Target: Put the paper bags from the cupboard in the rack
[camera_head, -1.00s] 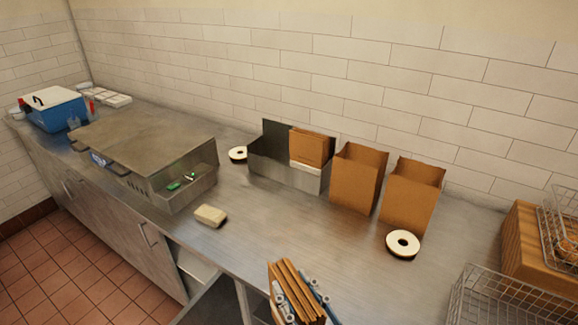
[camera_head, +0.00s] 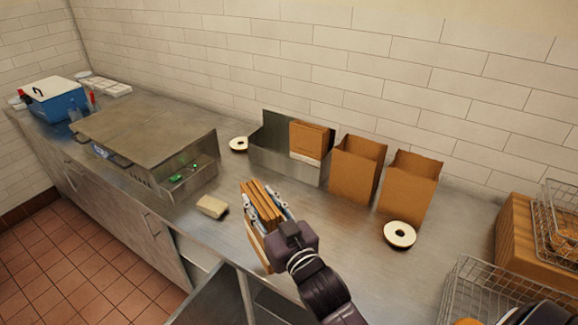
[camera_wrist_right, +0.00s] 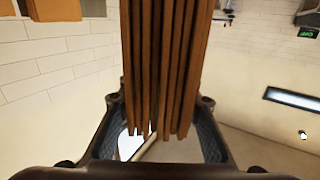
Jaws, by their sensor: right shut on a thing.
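My right gripper (camera_head: 268,218) is shut on a stack of folded brown paper bags (camera_head: 260,202) and holds it above the front part of the counter. The stack also fills the middle of the right wrist view (camera_wrist_right: 165,65), between the two fingers (camera_wrist_right: 160,130). The steel rack (camera_head: 284,160) stands near the back wall, behind and right of the held stack. Its right part holds some brown bags (camera_head: 309,138); its left part looks empty. A cupboard door (camera_head: 212,298) stands open below the counter. My left gripper is not in view.
Two open brown bags (camera_head: 356,172) (camera_head: 409,187) stand right of the rack. A pale block (camera_head: 212,206) lies left of the held stack. Wire baskets (camera_head: 500,290) and a wooden box (camera_head: 515,232) are at right.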

